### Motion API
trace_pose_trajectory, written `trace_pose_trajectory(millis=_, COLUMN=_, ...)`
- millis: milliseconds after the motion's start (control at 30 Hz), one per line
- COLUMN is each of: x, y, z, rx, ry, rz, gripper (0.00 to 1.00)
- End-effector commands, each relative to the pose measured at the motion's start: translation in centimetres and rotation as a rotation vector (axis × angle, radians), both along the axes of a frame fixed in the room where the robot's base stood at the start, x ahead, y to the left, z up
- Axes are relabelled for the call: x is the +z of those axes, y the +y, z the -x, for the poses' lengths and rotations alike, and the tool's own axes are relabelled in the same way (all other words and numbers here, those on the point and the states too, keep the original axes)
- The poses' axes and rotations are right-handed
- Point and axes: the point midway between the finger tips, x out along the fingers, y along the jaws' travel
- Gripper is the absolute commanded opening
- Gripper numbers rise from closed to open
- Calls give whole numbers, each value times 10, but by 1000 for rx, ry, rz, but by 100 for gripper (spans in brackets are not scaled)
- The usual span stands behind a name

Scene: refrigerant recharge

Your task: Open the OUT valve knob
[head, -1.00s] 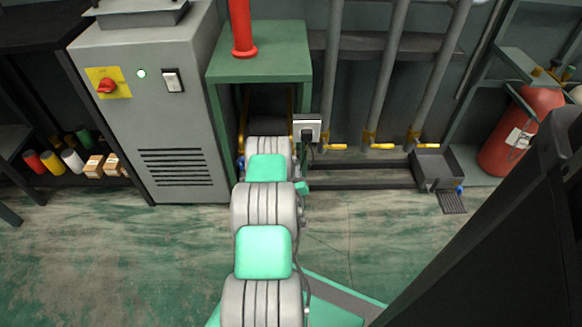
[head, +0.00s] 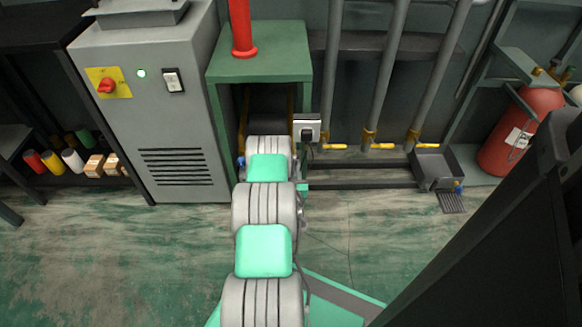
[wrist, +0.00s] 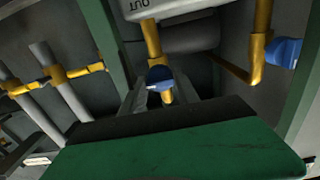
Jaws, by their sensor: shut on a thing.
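The OUT valve knob (wrist: 159,74) is blue and sits on a yellow pipe under a pale box marked OUT (wrist: 150,8), whose lettering appears upside down in the wrist view. My gripper (wrist: 162,88) has its grey fingers at this knob and is shut on it. The fingers partly cover the knob's lower part. A second blue knob (wrist: 285,52) is on another yellow pipe at the right. In the head view my arm reaches under the green stand, and it hides my gripper and the OUT knob.
The green stand (head: 262,50) carries a red pipe (head: 241,28). A grey cabinet (head: 150,110) is close on its left. Grey pipes with yellow handles (head: 382,146), a tray (head: 434,166) and a red cylinder (head: 520,130) are on the right.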

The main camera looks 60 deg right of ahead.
Motion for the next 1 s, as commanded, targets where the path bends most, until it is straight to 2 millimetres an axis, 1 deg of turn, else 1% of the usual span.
trace_pose_trajectory(millis=167, x=1, y=-1, z=-1, rx=0, ry=-2, rz=1, gripper=0)
trace_pose_trajectory(millis=200, x=1, y=-1, z=-1, rx=0, ry=-2, rz=1, gripper=39)
trace_pose_trajectory(millis=433, x=0, y=0, z=0, rx=-1, ry=0, rz=1, gripper=58)
trace_pose_trajectory(millis=1000, x=-1, y=-2, z=3, rx=-7, ry=2, rz=-2, gripper=59)
